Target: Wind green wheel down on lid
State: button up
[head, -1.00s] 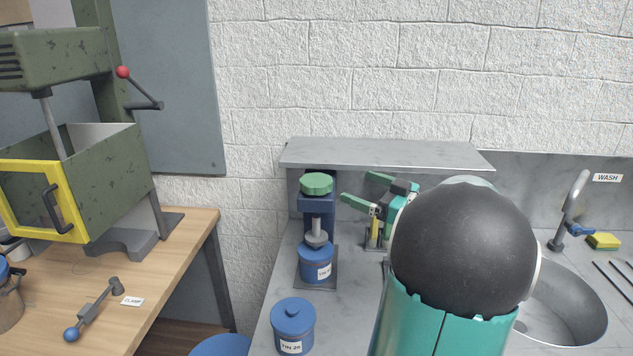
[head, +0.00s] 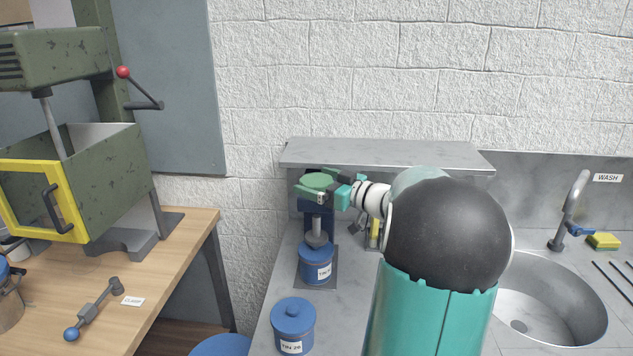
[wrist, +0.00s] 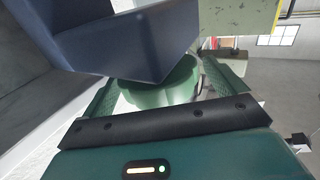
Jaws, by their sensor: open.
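The green wheel (head: 318,182) sits on top of the dark blue press (head: 311,222) under the grey shelf. Below it, the press's grey foot (head: 316,239) is at the lid of a blue tin (head: 317,268); I cannot tell if they touch. My gripper (head: 318,190) is open at the wheel's height, with its fingers on either side of it. In the wrist view the green wheel (wrist: 165,85) lies between the two green fingers, partly hidden behind the press's dark blue body (wrist: 115,42). Contact with the fingers is not clear.
A grey shelf (head: 385,154) overhangs the press closely. A second blue tin (head: 293,325) stands in front on the counter. A yellow object (head: 374,234) stands right of the press. The sink (head: 550,305) is at the right.

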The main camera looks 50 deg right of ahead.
jog(key=shift+w, duration=0.35)
jog(key=c, duration=1)
jog(key=shift+h, duration=0.3)
jog(key=m+h, duration=0.4)
jog(key=h, duration=0.1)
jog(key=shift+a+h, duration=0.15)
jog(key=shift+h, duration=0.15)
jog(key=shift+m+g+h, duration=0.5)
jog(key=shift+m+h, duration=0.6)
jog(key=shift+h, duration=0.4)
jog(key=shift+s, duration=0.1)
